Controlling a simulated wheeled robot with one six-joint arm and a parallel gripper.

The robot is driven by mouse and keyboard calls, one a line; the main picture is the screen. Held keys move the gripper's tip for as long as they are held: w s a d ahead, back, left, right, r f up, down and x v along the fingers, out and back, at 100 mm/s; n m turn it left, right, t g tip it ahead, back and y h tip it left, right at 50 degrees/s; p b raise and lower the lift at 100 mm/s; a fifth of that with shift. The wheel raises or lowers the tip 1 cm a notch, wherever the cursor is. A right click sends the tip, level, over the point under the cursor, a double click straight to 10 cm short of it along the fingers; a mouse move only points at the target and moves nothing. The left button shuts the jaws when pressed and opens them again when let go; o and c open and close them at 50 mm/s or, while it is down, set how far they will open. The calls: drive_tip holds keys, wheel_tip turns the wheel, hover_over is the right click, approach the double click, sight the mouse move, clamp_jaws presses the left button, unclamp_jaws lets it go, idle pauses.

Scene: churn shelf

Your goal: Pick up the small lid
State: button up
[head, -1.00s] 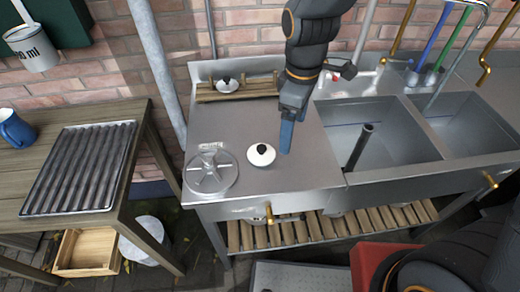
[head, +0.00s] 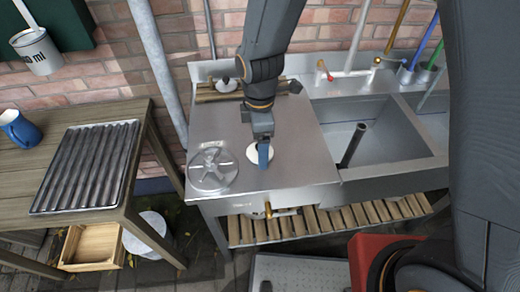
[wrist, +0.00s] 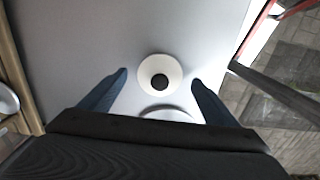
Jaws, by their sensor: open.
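A round white lid with a black knob (head: 279,153) lies flat on the steel counter, partly hidden behind my gripper in the head view. In the wrist view this lid (wrist: 160,73) is whole, between and just beyond the open blue fingers. My gripper (head: 263,158) points down over it, open and empty; I cannot tell the exact height. A second white lid with a dark knob (head: 226,85) sits on the wooden rack at the back of the counter. A pale round edge (wrist: 6,99) shows at the wrist view's left edge.
The sink basin (head: 388,140), with a dark upright pipe (head: 352,145), is to the right. The wooden rack (head: 207,96) runs along the back. Counter in front of the lid is clear.

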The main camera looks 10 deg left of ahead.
drive_tip(key=shift+f, duration=0.6)
drive_tip(key=c, duration=1.1)
drive_tip(key=shift+c, duration=0.4)
drive_tip(key=shift+r, duration=0.1)
